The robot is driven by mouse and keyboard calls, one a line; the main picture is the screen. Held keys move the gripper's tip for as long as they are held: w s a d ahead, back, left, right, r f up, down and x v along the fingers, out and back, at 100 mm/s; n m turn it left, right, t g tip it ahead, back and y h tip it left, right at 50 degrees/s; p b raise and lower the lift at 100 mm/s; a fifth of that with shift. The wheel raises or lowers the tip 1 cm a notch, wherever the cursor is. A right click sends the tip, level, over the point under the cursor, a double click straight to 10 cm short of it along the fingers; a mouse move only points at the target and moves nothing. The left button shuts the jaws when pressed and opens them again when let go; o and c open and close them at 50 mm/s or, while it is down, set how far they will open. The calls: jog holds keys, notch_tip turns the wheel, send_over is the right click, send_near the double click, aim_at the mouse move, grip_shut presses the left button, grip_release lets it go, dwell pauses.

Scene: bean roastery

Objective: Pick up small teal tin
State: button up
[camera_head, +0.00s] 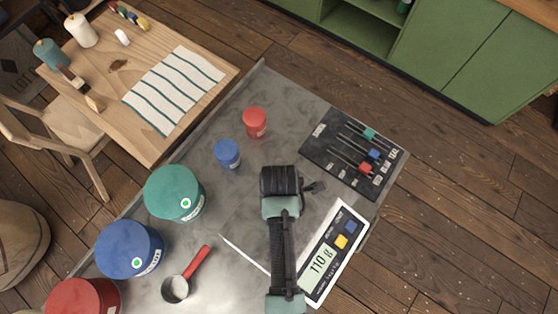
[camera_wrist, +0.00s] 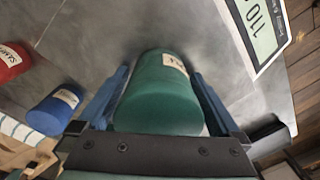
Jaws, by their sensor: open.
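The small teal tin (camera_wrist: 160,95) stands between the two fingers of my gripper (camera_wrist: 158,74) in the wrist view, with a pale label on its side. The fingers lie along both sides of it, and I cannot tell whether they touch it. My gripper is open. In the head view my gripper (camera_head: 280,182) hangs over the grey metal table (camera_head: 232,208), and the small teal tin is hidden beneath it.
Small blue (camera_head: 227,153) and red (camera_head: 254,122) tins stand nearby, left of my gripper. Large teal (camera_head: 174,194), blue (camera_head: 130,249) and red (camera_head: 84,298) tins line the left edge. A scoop (camera_head: 176,288), a scale (camera_head: 325,255) and a slider board (camera_head: 355,150) lie around.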

jog(key=shift+c, duration=0.3)
jog(key=c, duration=1.3)
jog(key=shift+r, duration=0.1)
